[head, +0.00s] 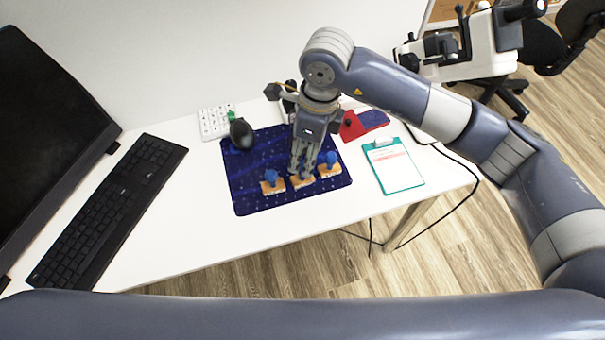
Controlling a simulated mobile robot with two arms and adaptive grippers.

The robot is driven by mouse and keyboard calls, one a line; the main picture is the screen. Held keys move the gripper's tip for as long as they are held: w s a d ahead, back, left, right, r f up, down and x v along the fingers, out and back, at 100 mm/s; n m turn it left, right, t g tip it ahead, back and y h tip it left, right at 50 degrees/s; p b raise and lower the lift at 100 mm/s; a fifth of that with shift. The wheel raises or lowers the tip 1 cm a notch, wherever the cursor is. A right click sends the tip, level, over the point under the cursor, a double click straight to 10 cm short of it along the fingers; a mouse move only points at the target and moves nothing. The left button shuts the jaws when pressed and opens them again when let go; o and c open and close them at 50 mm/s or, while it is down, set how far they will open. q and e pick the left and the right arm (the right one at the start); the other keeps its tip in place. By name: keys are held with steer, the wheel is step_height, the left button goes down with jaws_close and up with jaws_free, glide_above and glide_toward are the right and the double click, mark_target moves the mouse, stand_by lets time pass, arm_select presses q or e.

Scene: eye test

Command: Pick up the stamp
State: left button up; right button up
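Three stamps with blue knobs and light wooden bases stand in a row on the dark blue mat (245,195): a left stamp (272,183), a middle stamp (302,183) and a right stamp (330,166). My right gripper (303,170) points down over the middle stamp, with its fingers around or just in front of the knob. The fingers mostly hide that knob, so I cannot tell whether they are closed on it. The middle stamp's base appears to rest on the mat. My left gripper is out of view.
A black mouse (241,134) sits at the mat's back left, near a white keypad (213,123). A black keyboard (110,210) and monitor (45,130) are left. A red and blue item (364,123) and teal clipboard (393,166) lie right. The white desk's (190,215) front left is clear.

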mark_target(298, 182)
steer(key=f, duration=0.2)
steer(key=shift+a+f, duration=0.2)
steer(key=shift+f, duration=0.15)
steer(key=f, duration=0.1)
steer(key=f+p, duration=0.1)
steer(key=f, duration=0.3)
steer(key=shift+w+a+f, duration=0.1)
steer(key=shift+w+a, duration=0.1)
steer(key=shift+w, duration=0.1)
jaws_close()
